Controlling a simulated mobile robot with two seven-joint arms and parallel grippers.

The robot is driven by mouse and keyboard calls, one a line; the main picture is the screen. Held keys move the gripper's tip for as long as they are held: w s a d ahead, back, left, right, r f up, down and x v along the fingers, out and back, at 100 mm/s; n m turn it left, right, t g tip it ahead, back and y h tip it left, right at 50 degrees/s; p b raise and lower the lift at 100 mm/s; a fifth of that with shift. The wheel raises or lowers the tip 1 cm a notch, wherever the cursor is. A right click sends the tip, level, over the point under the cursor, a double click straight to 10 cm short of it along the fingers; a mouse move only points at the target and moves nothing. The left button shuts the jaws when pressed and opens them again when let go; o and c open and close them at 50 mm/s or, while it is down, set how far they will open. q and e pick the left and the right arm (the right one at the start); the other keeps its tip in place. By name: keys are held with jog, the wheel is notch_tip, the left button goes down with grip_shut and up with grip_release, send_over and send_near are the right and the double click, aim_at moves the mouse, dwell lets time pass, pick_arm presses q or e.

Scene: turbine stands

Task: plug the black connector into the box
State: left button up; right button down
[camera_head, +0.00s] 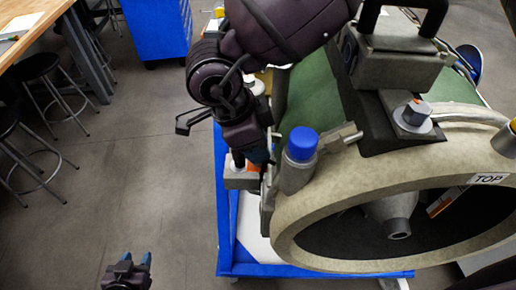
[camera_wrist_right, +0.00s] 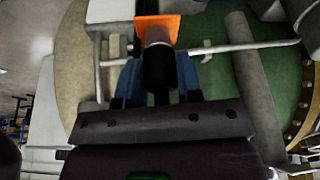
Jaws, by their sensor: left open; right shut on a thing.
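My right gripper (camera_head: 262,157) is beside the turbine's left side in the head view. In the right wrist view, its blue fingers (camera_wrist_right: 158,78) are shut on the black connector (camera_wrist_right: 160,68), a dark cylinder with a greyer far end. That end meets or overlaps an orange plate (camera_wrist_right: 157,24); I cannot tell whether it is seated. A pale grey box (camera_wrist_right: 110,10) is beside the plate. A small grey box (camera_head: 240,181) shows just below the right gripper in the head view. My left gripper (camera_head: 132,262) is open and empty over the floor, low at left.
The large beige turbine ring (camera_head: 340,195) with a blue-capped cylinder (camera_head: 302,144) stands close right of the right gripper. Thin metal pipes (camera_wrist_right: 240,47) run near the fingers. A blue stand frame (camera_head: 224,215) is below. The floor at left is clear, with stools and a wooden table (camera_head: 30,38) beyond.

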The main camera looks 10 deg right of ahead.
jog(key=shift+r, duration=0.2)
jog(key=shift+r+p, duration=0.35)
jog(key=shift+r, duration=0.1)
dwell(0.4)
jog(key=shift+r+p, duration=0.35)
jog(key=shift+r, duration=0.2)
jog(key=shift+r+p, duration=0.5)
jog(key=shift+r, duration=0.4)
jog(key=shift+s, duration=0.1)
